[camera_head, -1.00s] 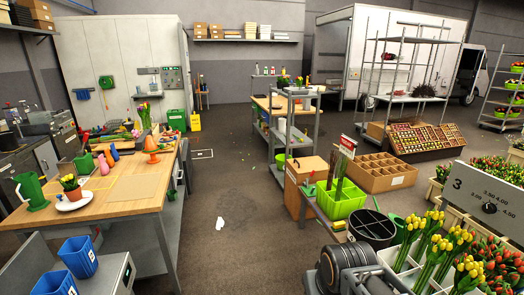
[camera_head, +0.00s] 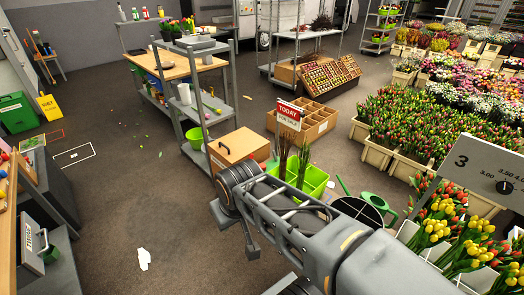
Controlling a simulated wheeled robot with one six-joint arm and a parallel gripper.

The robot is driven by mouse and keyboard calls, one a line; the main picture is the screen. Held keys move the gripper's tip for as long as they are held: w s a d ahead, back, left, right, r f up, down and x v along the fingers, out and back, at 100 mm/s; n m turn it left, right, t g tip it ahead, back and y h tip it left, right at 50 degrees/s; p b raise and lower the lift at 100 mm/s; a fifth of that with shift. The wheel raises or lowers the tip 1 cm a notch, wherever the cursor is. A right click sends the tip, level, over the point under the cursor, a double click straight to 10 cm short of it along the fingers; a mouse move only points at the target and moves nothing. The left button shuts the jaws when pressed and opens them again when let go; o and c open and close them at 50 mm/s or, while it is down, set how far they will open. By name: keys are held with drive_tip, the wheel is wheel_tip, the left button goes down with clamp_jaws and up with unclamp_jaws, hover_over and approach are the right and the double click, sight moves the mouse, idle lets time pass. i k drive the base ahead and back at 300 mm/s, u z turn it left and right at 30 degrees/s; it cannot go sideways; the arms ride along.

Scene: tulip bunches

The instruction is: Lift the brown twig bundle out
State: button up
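A light-green crate (camera_head: 314,181) stands on the floor right of centre, behind my arm. Thin upright stems rise from it. A dark, brownish bundle (camera_head: 283,152) is at its left and a greener bundle (camera_head: 304,160) beside it. The dark one looks most like the brown twig bundle, but its colour is hard to tell at this size. My arm crosses the lower right and its dark joint is in front and left of the crate. My gripper's fingers cannot be made out. My arm hides the crate's lower front.
A red-and-white sign (camera_head: 289,114) stands behind the bundles. A brown box (camera_head: 238,148) is left of the crate, a divided carton (camera_head: 318,121) behind it. A dark bucket (camera_head: 361,212) and green watering can (camera_head: 378,201) are to its right. Open floor lies left of my arm.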

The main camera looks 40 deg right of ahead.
sight(283, 160)
drive_tip(key=i, duration=2.5)
drive_tip(key=z, duration=1.5)
